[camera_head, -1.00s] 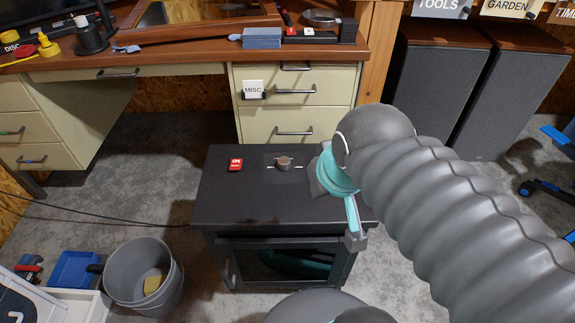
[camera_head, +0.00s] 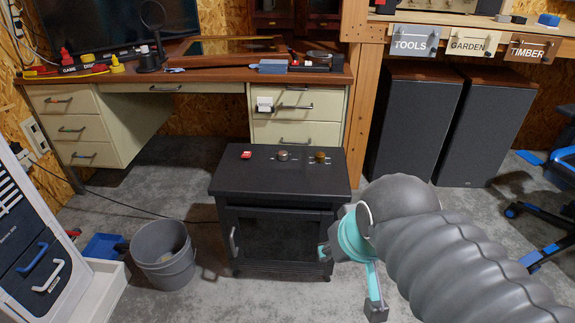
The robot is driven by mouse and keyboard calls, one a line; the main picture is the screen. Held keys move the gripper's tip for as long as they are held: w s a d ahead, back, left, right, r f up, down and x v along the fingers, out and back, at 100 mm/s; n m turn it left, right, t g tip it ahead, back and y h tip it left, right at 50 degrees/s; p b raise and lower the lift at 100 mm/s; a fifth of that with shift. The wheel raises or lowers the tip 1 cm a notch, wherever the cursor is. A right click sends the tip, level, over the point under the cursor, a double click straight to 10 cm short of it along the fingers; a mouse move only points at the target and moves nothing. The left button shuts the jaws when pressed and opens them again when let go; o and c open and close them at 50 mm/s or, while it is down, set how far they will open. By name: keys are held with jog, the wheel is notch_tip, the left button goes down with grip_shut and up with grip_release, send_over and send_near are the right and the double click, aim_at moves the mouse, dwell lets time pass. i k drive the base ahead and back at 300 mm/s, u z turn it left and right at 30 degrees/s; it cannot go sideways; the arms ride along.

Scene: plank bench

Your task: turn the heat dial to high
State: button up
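A black cabinet (camera_head: 235,184) stands on the floor in the middle, with controls along its flat top. A grey round dial (camera_head: 283,155) sits in the middle of the row, and a brownish dial (camera_head: 320,157) sits to its right. Their markings are too small to read, so I cannot tell which is the heat dial or how it is set. A red switch (camera_head: 246,154) is at the left. My gripper (camera_head: 350,281) is in front of the cabinet's right side, below its top, apart from the dials. Its teal fingers are spread and empty.
A grey bucket (camera_head: 164,254) stands left of the cabinet, beside a black cable. The wooden desk (camera_head: 226,80) with drawers is behind. Two dark speakers (camera_head: 412,125) stand at the back right. The space above the cabinet top is clear.

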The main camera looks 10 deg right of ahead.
aim_at(283, 155)
jog(key=z, duration=0.4)
jog(key=i, duration=1.1)
jog(key=u, duration=0.65)
